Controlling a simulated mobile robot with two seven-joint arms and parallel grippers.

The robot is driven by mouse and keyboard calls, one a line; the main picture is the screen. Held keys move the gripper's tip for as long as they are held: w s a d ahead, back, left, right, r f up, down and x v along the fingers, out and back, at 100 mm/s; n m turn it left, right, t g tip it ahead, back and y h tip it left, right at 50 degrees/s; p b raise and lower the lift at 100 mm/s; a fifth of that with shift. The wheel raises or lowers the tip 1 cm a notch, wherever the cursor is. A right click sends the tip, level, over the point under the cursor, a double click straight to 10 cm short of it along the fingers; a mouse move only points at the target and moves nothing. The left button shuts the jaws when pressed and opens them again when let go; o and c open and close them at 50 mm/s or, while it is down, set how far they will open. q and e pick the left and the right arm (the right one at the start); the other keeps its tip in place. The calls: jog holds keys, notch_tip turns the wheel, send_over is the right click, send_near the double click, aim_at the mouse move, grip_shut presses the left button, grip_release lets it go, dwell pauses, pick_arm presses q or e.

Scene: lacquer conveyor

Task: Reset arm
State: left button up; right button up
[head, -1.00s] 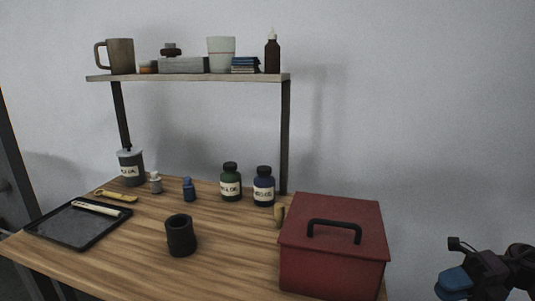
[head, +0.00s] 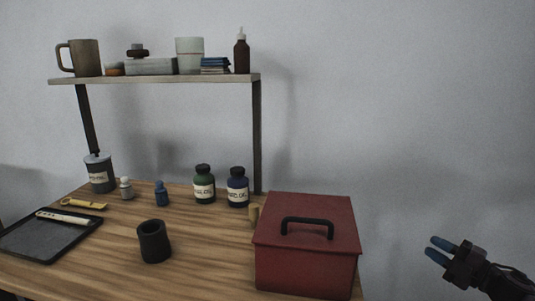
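My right gripper (head: 438,249) is at the lower right in the head view, off the table and to the right of the red box (head: 305,268). Its two blue fingertips stand apart with a gap between them, and nothing shows between them. It touches nothing that I can see. My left gripper is out of the picture.
The wooden table (head: 199,257) bears the red box with a black handle, a dark cup (head: 154,242), a black tray (head: 40,250) and several bottles. A shelf (head: 160,79) with a mug (head: 86,58) stands above. Free room lies right of the box.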

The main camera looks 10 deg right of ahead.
jog(key=d+f+m+g+h, duration=0.1)
jog(key=d+f+m+h, duration=0.2)
jog(key=d+m+h, duration=0.45)
jog(key=d+f+m+g+h, duration=0.2)
jog(key=d+f+m+h, duration=0.2)
jog(key=d+m+h, duration=0.3)
jog(key=s+a+f+m+g+y, duration=0.2)
jog(key=s+a+f+y, duration=0.1)
jog(key=s+a+f, duration=1.35)
jog(key=s+a+r+m+p, duration=0.1)
jog(key=s+a+m, duration=0.1)
jog(key=s+a, duration=0.5)
jog(key=s+a+r+m+y+p, duration=0.1)
jog(key=s+a+m+p, duration=0.1)
jog(key=s+a, duration=0.5)
jog(key=shift+s+a+r, duration=0.3)
jog(key=shift+a, duration=1.6)
